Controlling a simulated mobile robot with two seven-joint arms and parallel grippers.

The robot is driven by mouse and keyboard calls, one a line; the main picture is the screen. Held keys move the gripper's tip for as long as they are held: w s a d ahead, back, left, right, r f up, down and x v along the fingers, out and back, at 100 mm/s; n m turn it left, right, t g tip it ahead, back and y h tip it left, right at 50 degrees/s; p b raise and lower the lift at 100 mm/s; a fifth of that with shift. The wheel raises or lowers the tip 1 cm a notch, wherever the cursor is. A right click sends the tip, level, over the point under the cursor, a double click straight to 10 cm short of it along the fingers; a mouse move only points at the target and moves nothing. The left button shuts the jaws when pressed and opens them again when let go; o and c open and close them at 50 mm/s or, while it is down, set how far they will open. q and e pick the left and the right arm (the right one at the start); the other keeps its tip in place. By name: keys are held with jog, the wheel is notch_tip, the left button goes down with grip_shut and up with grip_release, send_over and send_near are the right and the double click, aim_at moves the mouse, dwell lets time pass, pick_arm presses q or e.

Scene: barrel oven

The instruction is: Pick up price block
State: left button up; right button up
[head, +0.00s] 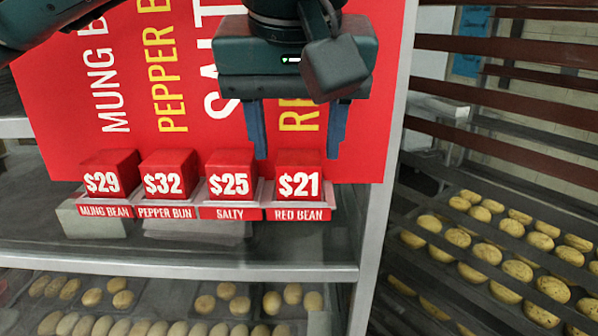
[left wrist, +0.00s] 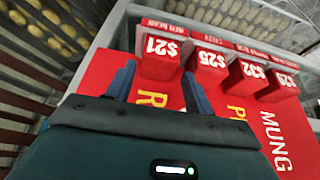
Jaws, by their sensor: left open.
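Red price blocks with white numbers stand in a row on a shelf: the $29 block (head: 113,175), the $32 block (head: 169,176), the $25 block (head: 231,176) and the $21 block (head: 299,179). Each sits in a small labelled holder; the $21 block's holder (head: 299,214) reads RED BEAN. My left gripper (head: 298,150) is open, with its two blue fingers above and to either side of the $21 block. In the left wrist view the fingers (left wrist: 158,78) point toward the $21 block (left wrist: 160,55), with nothing between them. My right gripper is not in view.
A red sign board (head: 190,100) with bun names stands behind the blocks. Trays of buns (head: 190,305) lie on the shelf below. A rack with bun trays (head: 500,250) and dark red slats (head: 510,90) stands at the right. The shelf front edge (head: 180,268) is clear.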

aim_at(299, 158)
pick_arm(q)
jog(key=x, duration=0.4)
jog(key=shift+w+d, duration=0.1)
jog(key=shift+d, duration=0.05)
jog(key=shift+c, duration=0.4)
jog(key=c, duration=0.7)
jog(key=shift+r, duration=0.1)
